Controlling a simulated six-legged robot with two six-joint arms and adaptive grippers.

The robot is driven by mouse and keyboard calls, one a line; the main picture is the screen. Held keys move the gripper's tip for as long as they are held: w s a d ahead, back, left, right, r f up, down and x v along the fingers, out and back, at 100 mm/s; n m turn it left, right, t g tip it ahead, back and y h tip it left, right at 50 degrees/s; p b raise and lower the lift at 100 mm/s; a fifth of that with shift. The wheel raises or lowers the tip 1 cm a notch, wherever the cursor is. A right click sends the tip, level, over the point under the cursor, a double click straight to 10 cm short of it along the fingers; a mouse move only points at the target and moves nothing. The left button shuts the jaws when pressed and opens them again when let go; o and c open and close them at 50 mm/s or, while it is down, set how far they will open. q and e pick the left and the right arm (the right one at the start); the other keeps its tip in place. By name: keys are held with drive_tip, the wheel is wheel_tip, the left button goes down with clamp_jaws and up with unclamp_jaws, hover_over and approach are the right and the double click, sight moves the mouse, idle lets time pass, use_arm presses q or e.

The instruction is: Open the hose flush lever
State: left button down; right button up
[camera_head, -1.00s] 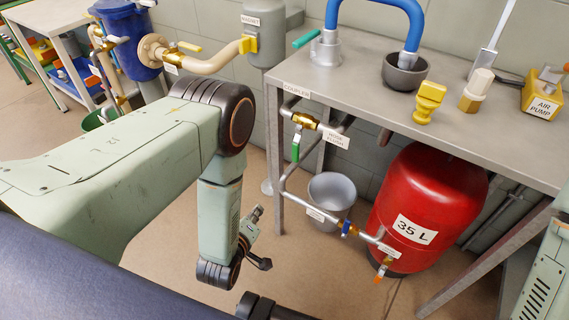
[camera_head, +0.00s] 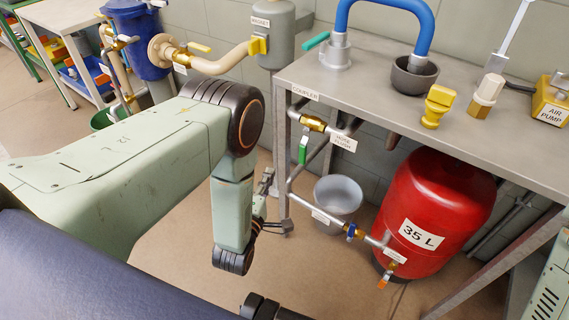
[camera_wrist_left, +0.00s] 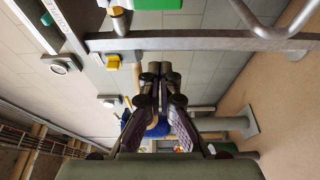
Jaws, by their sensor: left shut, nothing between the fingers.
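The hose flush lever (camera_head: 303,150) is a green handle hanging straight down from a brass valve (camera_head: 313,123) on the pipe under the bench's left corner. A white label (camera_head: 343,142) reading hose flush is beside it. In the left wrist view, turned sideways, the green lever (camera_wrist_left: 158,4) shows at the top edge, partly cut off. My left gripper (camera_head: 284,228) is below and left of the lever, near the bench leg, and does not touch the lever. In the wrist view its fingers (camera_wrist_left: 160,70) are together and empty. My right gripper is not in view.
The bench leg (camera_head: 283,165) stands close to my left gripper. A grey bucket (camera_head: 338,196), a lower pipe with a blue-handled valve (camera_head: 351,232) and a red tank (camera_head: 436,205) are under the bench. Floor left of the leg is free.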

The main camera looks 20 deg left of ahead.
sight(304, 147)
use_arm(q)
drive_tip(key=w+d+b, duration=0.3)
drive_tip(key=w+b, duration=0.1)
drive_tip(key=w, duration=0.4)
drive_tip(key=shift+w, duration=0.3)
idle(0.4)
